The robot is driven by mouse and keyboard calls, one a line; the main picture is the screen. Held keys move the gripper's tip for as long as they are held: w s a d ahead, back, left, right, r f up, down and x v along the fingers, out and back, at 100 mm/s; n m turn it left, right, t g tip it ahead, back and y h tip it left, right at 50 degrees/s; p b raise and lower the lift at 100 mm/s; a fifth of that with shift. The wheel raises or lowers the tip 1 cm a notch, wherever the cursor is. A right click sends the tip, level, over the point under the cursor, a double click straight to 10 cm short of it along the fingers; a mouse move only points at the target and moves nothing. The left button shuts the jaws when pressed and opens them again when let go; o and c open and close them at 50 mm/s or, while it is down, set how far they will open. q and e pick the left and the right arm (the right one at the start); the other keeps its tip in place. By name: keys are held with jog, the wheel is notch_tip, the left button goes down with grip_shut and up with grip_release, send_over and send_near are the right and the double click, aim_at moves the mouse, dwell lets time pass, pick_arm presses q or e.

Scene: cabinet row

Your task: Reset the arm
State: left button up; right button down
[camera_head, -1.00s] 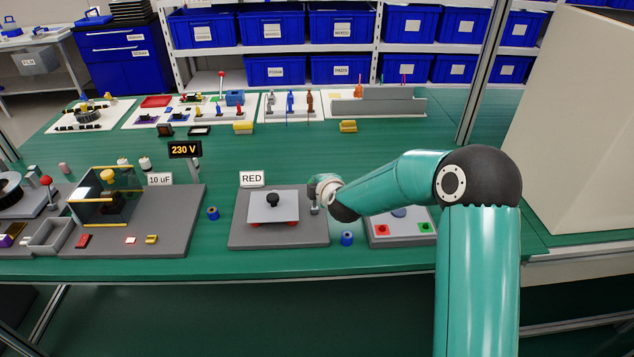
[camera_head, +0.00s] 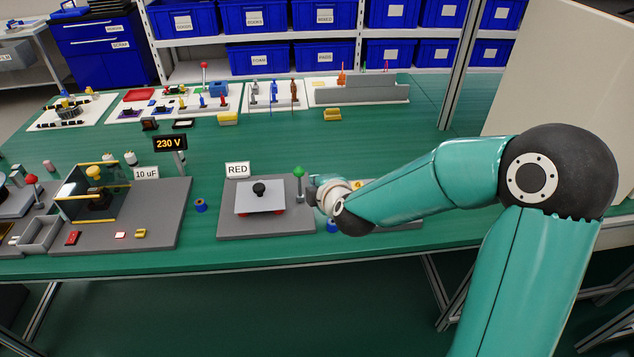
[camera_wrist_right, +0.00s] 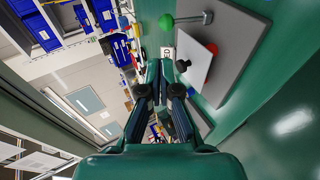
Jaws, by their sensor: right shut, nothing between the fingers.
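My right arm (camera_head: 430,185) comes in from the right in the head view. Its wrist and right gripper (camera_head: 318,190) are beside the right edge of the grey station labelled RED, near a lever with a green ball (camera_head: 299,172). In the right wrist view the right gripper (camera_wrist_right: 166,70) is shut with nothing between the fingers. The green ball (camera_wrist_right: 166,22) and the white plate with a black knob (camera_wrist_right: 212,48) also show there, to the upper right. My left gripper is not in view.
The grey RED station (camera_head: 240,226) and the 10 uF station (camera_head: 165,225) stand on the green bench (camera_head: 215,262). A 230 V display (camera_head: 170,143) stands behind. Blue spools (camera_head: 201,205) lie beside the stations. The red and green button panel is mostly behind my arm.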

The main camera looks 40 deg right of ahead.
jog(key=shift+s+a+r, duration=0.1)
jog(key=shift+s+r, duration=0.05)
jog(key=shift+s, duration=0.1)
dwell(0.4)
jog(key=a+f+g, duration=0.1)
jog(key=a+f, duration=0.1)
jog(key=f, duration=0.2)
jog(key=a+f+n+y, duration=0.1)
jog(key=a+f, duration=0.1)
jog(key=f, duration=0.2)
jog(key=s+a+f+g+y, duration=0.1)
jog(key=a+f, duration=0.1)
jog(key=f, duration=0.2)
jog(key=shift+f+n+g, duration=0.2)
jog(key=shift+n+g, duration=0.1)
jog(key=shift+n, duration=0.1)
jog(key=s+a+f+m+g+y, duration=0.45)
jog(key=s+a+f, duration=0.75)
jog(key=f, duration=0.4)
jog(key=s+a+f+m+g, duration=0.1)
jog(key=s+a+m+g, duration=0.1)
jog(key=s+m, duration=0.2)
jog(key=s+a+f+m+g+y, duration=0.1)
jog(key=s+a+f+m+g, duration=0.1)
jog(key=s+m, duration=0.3)
jog(key=a+m, duration=0.1)
jog(key=m, duration=0.2)
jog(key=shift+s+a+p, duration=0.15)
jog(key=shift+a+p, duration=0.15)
jog(key=shift+a, duration=0.05)
